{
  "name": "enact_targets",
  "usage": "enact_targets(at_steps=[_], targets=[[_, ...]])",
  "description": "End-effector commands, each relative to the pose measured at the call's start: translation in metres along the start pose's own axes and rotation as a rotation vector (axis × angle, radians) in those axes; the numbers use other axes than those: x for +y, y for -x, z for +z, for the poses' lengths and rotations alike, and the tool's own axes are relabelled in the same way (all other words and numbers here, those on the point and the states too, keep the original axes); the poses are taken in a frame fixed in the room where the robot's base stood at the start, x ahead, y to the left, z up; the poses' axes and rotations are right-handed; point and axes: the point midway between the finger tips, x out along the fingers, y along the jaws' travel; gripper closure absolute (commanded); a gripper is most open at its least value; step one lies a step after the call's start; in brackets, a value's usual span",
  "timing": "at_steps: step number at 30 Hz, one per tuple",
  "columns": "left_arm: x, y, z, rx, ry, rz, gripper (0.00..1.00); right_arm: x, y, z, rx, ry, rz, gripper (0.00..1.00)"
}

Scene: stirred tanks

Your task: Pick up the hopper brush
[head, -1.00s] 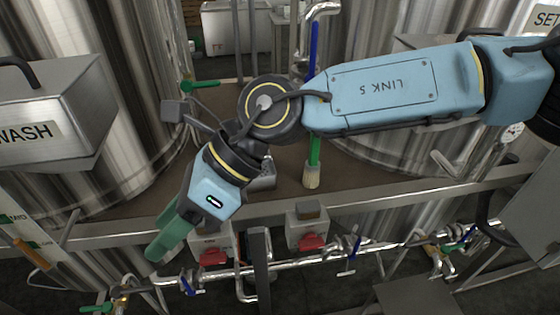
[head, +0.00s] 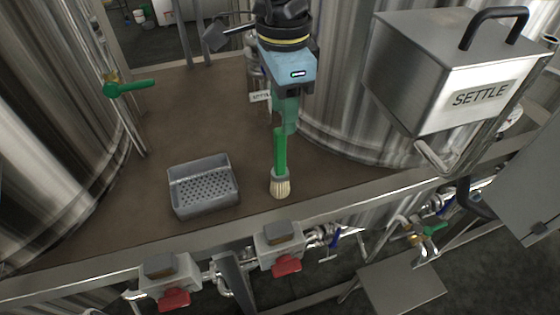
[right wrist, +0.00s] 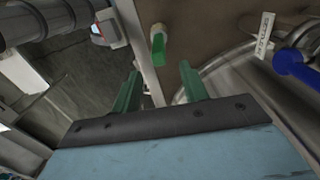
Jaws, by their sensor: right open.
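The hopper brush (head: 280,158) has a green handle and a pale bristle head. It appears upright, bristles down, on the brown deck near its front edge. My right gripper (head: 288,126) points down at the top of the handle and hides part of it. In the right wrist view the green handle end (right wrist: 158,46) lies beyond and between the two green fingers (right wrist: 160,84). The fingers are apart with nothing between their tips. My left gripper is not in view.
A grey perforated tray (head: 181,210) sits left of the brush on the deck (head: 165,135). Steel tanks (head: 345,110) rise on both sides. The steel SETTLE box (head: 425,75) juts out at right. Valves with red handles (head: 287,265) lie below the front rail.

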Motion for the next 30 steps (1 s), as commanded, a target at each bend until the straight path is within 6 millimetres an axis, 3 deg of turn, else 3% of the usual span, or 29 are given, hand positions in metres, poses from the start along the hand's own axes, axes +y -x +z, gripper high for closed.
enact_targets(at_steps=[3, 6, 13, 18, 24, 30], targets=[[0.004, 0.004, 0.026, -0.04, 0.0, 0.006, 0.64, 0.001, -0.024, 0.0, 0.002, 0.002, 0.004, 0.56], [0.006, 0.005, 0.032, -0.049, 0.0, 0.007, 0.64, 0.001, -0.038, 0.001, 0.001, 0.0, 0.003, 0.56], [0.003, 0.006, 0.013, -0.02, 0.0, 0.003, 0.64, 0.001, -0.054, 0.002, 0.0, 0.001, 0.003, 0.56], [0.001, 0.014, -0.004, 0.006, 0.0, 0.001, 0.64, 0.001, -0.08, 0.006, 0.001, 0.002, 0.003, 0.56], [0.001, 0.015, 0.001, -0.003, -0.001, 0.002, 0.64, 0.0, -0.1, 0.005, -0.002, 0.0, 0.001, 0.56], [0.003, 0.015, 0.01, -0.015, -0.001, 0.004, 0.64, 0.0, -0.101, 0.005, -0.002, 0.0, 0.001, 0.56]])
